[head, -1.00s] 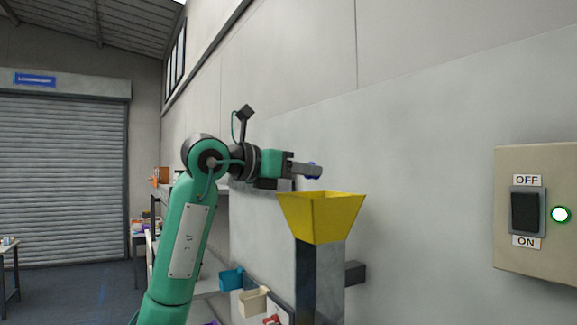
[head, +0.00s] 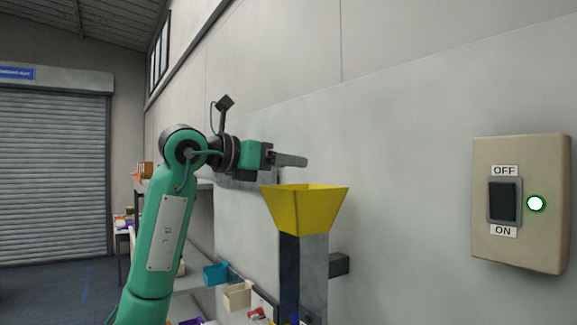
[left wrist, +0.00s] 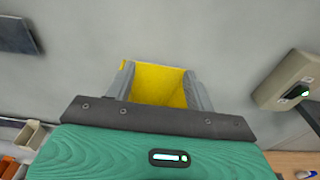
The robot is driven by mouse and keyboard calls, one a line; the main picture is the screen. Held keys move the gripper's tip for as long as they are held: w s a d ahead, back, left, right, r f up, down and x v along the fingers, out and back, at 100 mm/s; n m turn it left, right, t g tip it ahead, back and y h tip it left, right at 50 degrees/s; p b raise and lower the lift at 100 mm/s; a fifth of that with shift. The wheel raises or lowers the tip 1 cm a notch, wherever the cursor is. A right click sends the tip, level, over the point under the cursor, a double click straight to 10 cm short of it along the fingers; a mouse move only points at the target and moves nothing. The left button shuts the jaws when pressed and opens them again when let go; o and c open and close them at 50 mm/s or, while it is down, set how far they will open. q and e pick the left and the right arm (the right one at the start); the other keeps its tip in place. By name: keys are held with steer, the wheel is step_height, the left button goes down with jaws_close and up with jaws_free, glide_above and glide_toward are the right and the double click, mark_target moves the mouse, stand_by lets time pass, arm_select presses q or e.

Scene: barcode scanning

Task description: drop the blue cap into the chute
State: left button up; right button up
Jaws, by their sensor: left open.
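The chute is a yellow square funnel (head: 306,212) on a grey post. My left gripper (head: 298,160) is held level just above the funnel's rim, with its fingers pointing right. In the left wrist view the funnel (left wrist: 158,86) lies beyond and between the open fingers (left wrist: 160,88), and nothing is between them. The blue cap is not seen in the gripper or in the visible part of the funnel. A small blue patch shows at the bottom edge by the post; I cannot tell what it is. My right gripper is not in view.
A switch box (head: 550,205) marked OFF and ON, with a lit lamp, is on the wall at right. Blue (head: 215,273) and cream (head: 237,296) bins are low, left of the post. A roller shutter (head: 50,175) is at far left.

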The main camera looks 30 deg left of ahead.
arm_select(q)
steer(key=b+v, duration=0.4)
steer(key=v, duration=0.8)
steer(key=shift+s, duration=0.3)
steer(key=shift+a+f, duration=0.1)
steer(key=shift+f, duration=0.05)
